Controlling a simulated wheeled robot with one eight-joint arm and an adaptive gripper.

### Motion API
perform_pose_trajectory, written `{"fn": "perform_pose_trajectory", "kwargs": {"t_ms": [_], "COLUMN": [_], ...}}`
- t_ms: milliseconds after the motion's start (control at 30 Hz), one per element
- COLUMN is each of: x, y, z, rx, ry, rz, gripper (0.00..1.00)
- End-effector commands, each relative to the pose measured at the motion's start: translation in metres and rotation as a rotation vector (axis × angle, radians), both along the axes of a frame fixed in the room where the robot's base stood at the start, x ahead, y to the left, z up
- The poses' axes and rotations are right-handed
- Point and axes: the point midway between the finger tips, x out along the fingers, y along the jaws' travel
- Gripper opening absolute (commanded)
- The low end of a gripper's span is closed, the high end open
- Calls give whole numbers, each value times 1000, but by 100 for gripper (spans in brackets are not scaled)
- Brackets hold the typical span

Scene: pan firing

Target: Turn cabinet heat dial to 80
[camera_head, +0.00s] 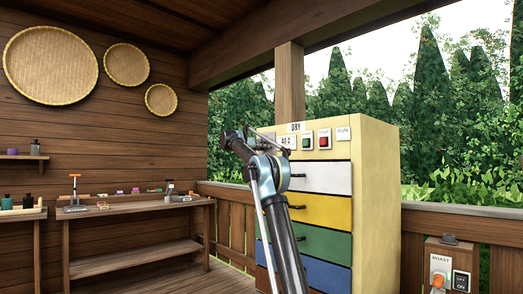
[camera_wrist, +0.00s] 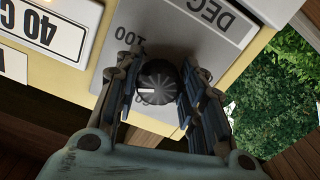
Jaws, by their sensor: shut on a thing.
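The cabinet (camera_head: 375,165) is pale yellow, with a dry panel at its top front. The heat dial (camera_wrist: 160,85) is a black ribbed knob with a white pointer mark on its left side in the wrist view, on a grey plate (camera_wrist: 211,28) printed "DEG" and "100" upside down. Another number below the knob is partly hidden. My gripper (camera_wrist: 160,68) is shut on the dial, one finger on each side. In the head view my gripper (camera_head: 238,143) is at the panel's left end, and the arm hides the dial. A display (camera_head: 287,141) reads "40 C".
Green and red buttons (camera_head: 315,140) and a "RUN" label sit right of the display. Coloured drawers (camera_head: 325,210) with dark handles are below. A wooden railing and a roast switch box (camera_head: 450,265) stand right. A workbench (camera_head: 135,213) with small items is at left.

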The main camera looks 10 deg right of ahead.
Motion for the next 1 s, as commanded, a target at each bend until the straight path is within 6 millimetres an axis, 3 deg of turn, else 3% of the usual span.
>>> {"fn": "perform_pose_trajectory", "kwargs": {"t_ms": [200,233,300,333,733,1000], "x": [1,1,1,1,-2,-25], "y": [0,0,0,0,4,36], "z": [0,0,0,0,1,0], "rx": [-2,-2,-2,-2,-3,-2], "ry": [1,1,1,1,1,1], "rz": [2,2,2,2,1,4], "gripper": [13,39,55,57,57,57]}}
